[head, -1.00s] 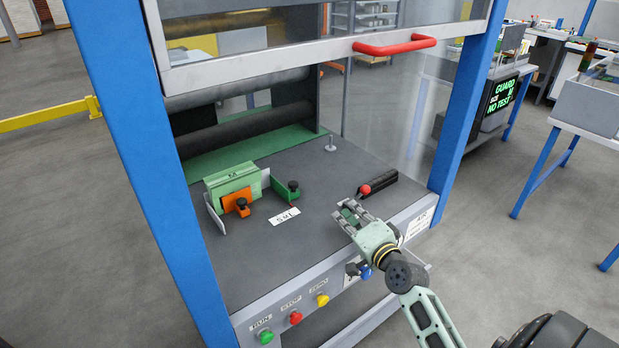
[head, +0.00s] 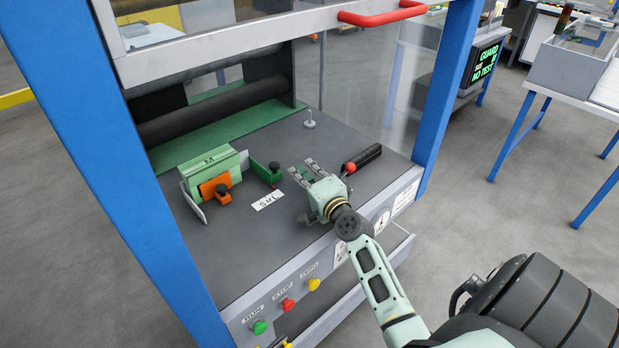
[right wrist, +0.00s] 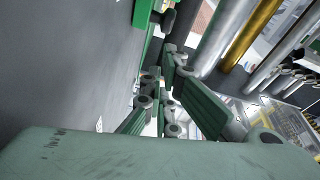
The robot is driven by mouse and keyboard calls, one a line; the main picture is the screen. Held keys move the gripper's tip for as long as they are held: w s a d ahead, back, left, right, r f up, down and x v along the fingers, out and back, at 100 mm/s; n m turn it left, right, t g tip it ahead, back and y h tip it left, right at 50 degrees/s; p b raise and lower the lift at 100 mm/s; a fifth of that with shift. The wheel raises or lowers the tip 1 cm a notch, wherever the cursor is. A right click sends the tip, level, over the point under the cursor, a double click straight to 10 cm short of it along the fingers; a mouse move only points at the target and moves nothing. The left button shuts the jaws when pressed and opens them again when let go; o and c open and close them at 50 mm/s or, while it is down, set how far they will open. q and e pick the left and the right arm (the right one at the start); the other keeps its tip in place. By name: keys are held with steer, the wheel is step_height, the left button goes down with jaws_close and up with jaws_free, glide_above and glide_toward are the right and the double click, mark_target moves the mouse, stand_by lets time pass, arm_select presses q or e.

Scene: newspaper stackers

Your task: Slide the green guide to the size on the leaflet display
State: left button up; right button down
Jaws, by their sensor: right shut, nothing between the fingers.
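The green guide (head: 262,171) is a small upright plate with a dark knob (head: 274,167). It stands on the grey deck right of a green stack (head: 212,170). An orange guide (head: 215,188) with its own knob is at the stack's front. A white S M L label (head: 268,201) lies before the green guide. My right gripper (head: 303,173) is shut and empty, right of the green guide and apart from it. In the right wrist view the fingers (right wrist: 165,85) point toward a green plate (right wrist: 143,12) at the top. My left gripper is not in view.
The display (head: 485,65) at the back right reads GUARD and NO TEST; its size letter is unclear. A black handle with a red knob (head: 349,167) lies right of my gripper. A raised guard with a red handle (head: 382,14) hangs above. A small metal post (head: 310,120) stands behind.

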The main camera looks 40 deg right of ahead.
steer(key=w, duration=0.3)
steer(key=shift+w+d+f, duration=0.1)
steer(key=shift+d, duration=0.15)
steer(key=shift+w, duration=0.2)
steer(key=shift+s+a+p, duration=0.15)
steer(key=shift+a+p, duration=0.6)
steer(key=shift+a, duration=1.1)
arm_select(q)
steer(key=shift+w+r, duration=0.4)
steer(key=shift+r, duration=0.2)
arm_select(e)
steer(key=shift+a, duration=0.15)
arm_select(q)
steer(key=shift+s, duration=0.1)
